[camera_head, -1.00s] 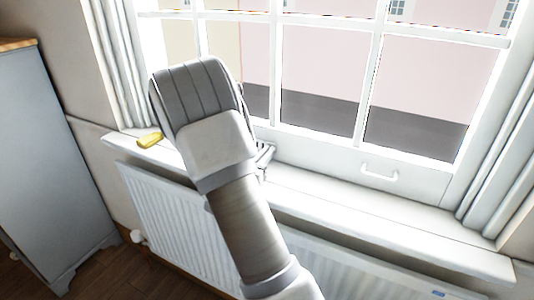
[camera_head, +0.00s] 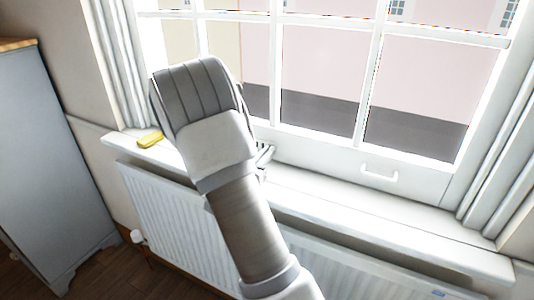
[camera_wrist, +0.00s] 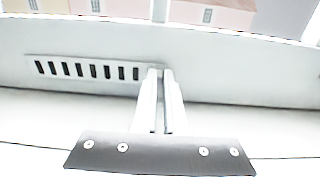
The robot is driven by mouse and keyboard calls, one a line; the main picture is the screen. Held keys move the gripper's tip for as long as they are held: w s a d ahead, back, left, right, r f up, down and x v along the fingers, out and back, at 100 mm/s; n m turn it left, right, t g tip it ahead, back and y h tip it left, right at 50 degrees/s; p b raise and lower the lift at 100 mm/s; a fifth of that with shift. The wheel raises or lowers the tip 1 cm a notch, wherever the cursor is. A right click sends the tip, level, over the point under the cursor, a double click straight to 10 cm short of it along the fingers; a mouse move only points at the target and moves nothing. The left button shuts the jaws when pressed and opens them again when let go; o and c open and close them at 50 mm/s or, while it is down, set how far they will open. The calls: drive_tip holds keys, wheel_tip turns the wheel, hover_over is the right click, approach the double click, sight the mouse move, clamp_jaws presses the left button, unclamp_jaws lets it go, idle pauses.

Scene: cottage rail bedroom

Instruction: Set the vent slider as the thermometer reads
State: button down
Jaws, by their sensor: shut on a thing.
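In the wrist view a pale vent plate (camera_wrist: 88,70) with a row of several dark slots is set in the white window frame just above the sill. My gripper (camera_wrist: 160,76) is at the right end of this plate, its two fingers nearly together. It is shut on the vent slider, which the fingertips hide almost wholly. The dark slots show to the left of the fingers. In the head view my arm covers the vent, and only a bit of my gripper (camera_head: 265,154) shows. I can make out no thermometer reading in either view.
A small yellow object (camera_head: 150,140) lies on the left of the white sill (camera_head: 330,208). A white handle (camera_head: 380,172) is on the lower window frame. A radiator (camera_head: 165,205) stands below the sill, and a grey cabinet (camera_head: 45,160) at the left. The right of the sill is clear.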

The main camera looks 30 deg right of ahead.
drive_tip(key=shift+w+a, duration=0.55)
drive_tip(key=shift+w, duration=0.3)
drive_tip(key=c, duration=1)
unclamp_jaws()
drive_tip(key=shift+o, duration=0.2)
drive_tip(key=p+v, duration=0.1)
drive_tip(key=v, duration=1.6)
drive_tip(key=shift+a+p, duration=0.2)
drive_tip(key=shift+p, duration=0.2)
drive_tip(key=shift+s, duration=0.1)
